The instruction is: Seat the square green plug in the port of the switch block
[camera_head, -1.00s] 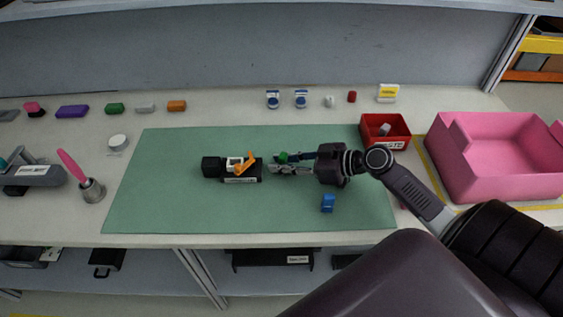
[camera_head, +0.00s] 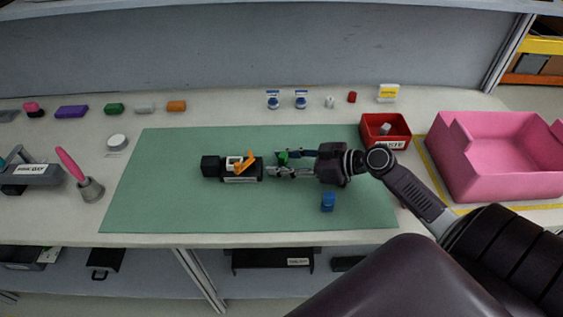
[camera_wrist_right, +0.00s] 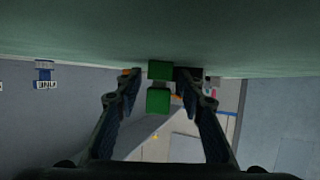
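The square green plug (camera_head: 283,158) is on the mat just right of the switch block, apart from it. The black switch block (camera_head: 212,167) has an orange lever and a white part on top; I cannot make out its port. My right gripper (camera_head: 284,162) reaches in from the right, open, with one finger on each side of the plug. In the right wrist view the plug (camera_wrist_right: 159,100) shows between the open fingers (camera_wrist_right: 158,88), with a gap on each side. The block is mostly hidden behind the plug and fingers there. My left gripper is not in view.
A blue piece (camera_head: 328,202) lies on the green mat (camera_head: 180,210) below my right gripper. A red bin (camera_head: 371,141) and a pink crate (camera_head: 490,180) stand to the right. The mat's front is mostly clear.

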